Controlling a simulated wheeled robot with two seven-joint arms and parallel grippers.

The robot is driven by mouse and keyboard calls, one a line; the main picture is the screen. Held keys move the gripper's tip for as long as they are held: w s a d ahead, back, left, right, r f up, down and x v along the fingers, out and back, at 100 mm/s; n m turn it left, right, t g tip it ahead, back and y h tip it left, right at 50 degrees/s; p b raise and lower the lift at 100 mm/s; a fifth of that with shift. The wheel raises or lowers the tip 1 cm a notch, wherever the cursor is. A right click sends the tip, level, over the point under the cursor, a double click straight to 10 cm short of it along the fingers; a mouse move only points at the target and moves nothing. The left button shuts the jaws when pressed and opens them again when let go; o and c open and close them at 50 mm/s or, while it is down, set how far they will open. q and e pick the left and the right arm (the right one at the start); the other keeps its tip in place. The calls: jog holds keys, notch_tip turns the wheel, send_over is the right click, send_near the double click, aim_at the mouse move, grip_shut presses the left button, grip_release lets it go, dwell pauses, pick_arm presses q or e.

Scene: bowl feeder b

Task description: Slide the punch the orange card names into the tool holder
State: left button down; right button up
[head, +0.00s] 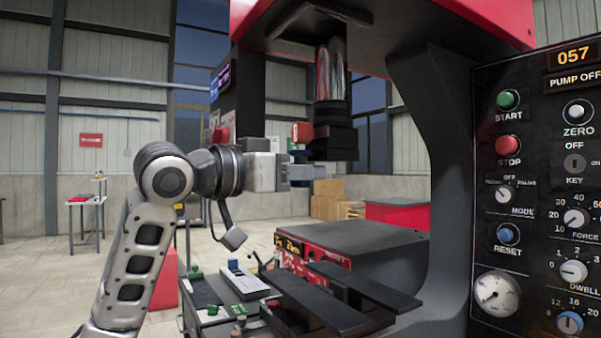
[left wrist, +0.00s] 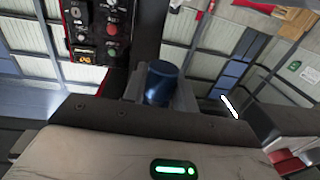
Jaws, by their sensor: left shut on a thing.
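My left gripper (head: 304,173) is shut on a blue punch (left wrist: 162,82), whose round blue top stands up between the fingers in the left wrist view. In the head view only a small dark blue part of the punch (head: 301,156) shows at the fingers. The tool holder (head: 334,142) is the black block under the press ram. The gripper is just left of the holder and slightly lower; I cannot tell whether the punch touches it. I cannot make out an orange card for sure. My right gripper is out of view.
Below are black bed rails (head: 345,285) and a bench with a white-and-green block (head: 243,282) and small coloured pieces. A red knob (head: 302,132) sits left of the holder. The control panel (head: 540,190) and press frame close off the right. Open floor lies left.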

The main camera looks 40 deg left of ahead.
pick_arm(q)
jog(key=shift+w+d+r+p, duration=0.1)
jog(key=shift+w+d+p, duration=0.1)
jog(key=shift+w+p, duration=0.5)
jog(key=shift+w+d+f+p, duration=0.1)
jog(key=shift+w+d+p, duration=0.25)
jog(key=shift+w, duration=0.6)
jog(key=shift+w+d+r+p, duration=0.1)
jog(key=shift+w+p, duration=0.55)
jog(key=shift+w, duration=0.15)
jog(key=shift+s, duration=0.1)
jog(key=shift+s+a+b, duration=0.2)
jog(key=shift+s+b, duration=0.2)
jog(key=shift+s, duration=0.3)
jog(key=shift+s+a+b, duration=0.2)
jog(key=shift+s+b, duration=0.25)
jog(key=shift+s, duration=0.25)
jog(key=shift+s+a+b, duration=0.2)
jog(key=shift+s+b, duration=0.2)
jog(key=shift+s, duration=0.3)
dwell(0.8)
jog(key=shift+w+d+p, duration=0.2)
jog(key=shift+w+p, duration=0.4)
jog(key=shift+w, duration=0.1)
jog(key=shift+w+d+p, duration=0.2)
jog(key=shift+w+p, duration=0.35)
jog(key=shift+w, duration=0.2)
jog(key=shift+w+d+p, duration=0.2)
jog(key=shift+w+p, duration=0.4)
jog(key=shift+w, duration=0.1)
